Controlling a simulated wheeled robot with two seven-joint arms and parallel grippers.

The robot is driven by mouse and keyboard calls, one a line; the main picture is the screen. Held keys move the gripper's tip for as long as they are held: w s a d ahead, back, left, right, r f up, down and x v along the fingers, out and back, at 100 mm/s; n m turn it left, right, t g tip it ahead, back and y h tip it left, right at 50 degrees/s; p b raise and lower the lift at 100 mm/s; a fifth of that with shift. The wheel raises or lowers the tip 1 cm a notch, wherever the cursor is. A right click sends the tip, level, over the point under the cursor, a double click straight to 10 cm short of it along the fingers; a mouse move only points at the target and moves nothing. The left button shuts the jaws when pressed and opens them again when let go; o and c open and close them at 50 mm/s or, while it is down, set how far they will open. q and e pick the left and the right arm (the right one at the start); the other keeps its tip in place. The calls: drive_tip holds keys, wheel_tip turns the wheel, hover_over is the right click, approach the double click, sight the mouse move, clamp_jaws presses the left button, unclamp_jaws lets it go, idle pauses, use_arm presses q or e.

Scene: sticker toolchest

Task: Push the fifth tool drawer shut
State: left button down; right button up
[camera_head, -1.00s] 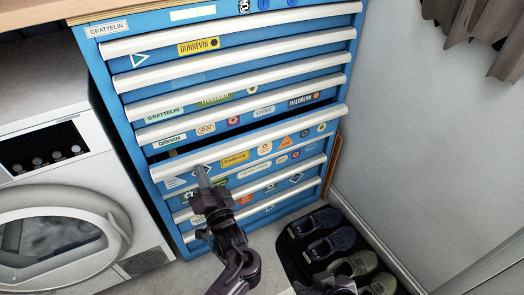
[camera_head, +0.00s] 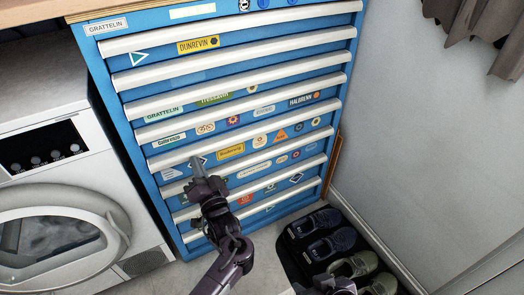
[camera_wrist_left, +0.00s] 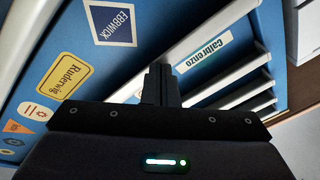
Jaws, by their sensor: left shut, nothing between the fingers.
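The blue tool chest (camera_head: 225,55) has a stack of drawers with white handle strips. The fifth drawer (camera_head: 231,152), with the yellow Ruderwig label, looks level with its neighbours, and no dark gap shows above it. The label also shows in the left wrist view (camera_wrist_left: 64,77). My left gripper (camera_head: 196,162) is shut and empty, its tips at the left part of this drawer's front by the diamond sticker. In the left wrist view its fingers (camera_wrist_left: 160,85) hide part of the front; contact is unclear. My right gripper (camera_head: 335,285) is partly visible at the bottom edge.
A white washing machine (camera_head: 120,205) stands close to the chest's left side. Several shoes (camera_head: 330,243) lie on a dark mat at the lower right. A grey wall (camera_head: 420,130) bounds the right side, with a curtain (camera_head: 490,35) above.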

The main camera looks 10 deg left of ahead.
use_arm(q)
drive_tip(key=r+p+v, duration=0.1)
drive_tip(key=p+v, duration=0.2)
drive_tip(key=v, duration=0.4)
drive_tip(key=shift+s+r, duration=0.2)
drive_tip(key=shift+r, duration=0.1)
idle(0.3)
drive_tip(key=shift+d, duration=0.1)
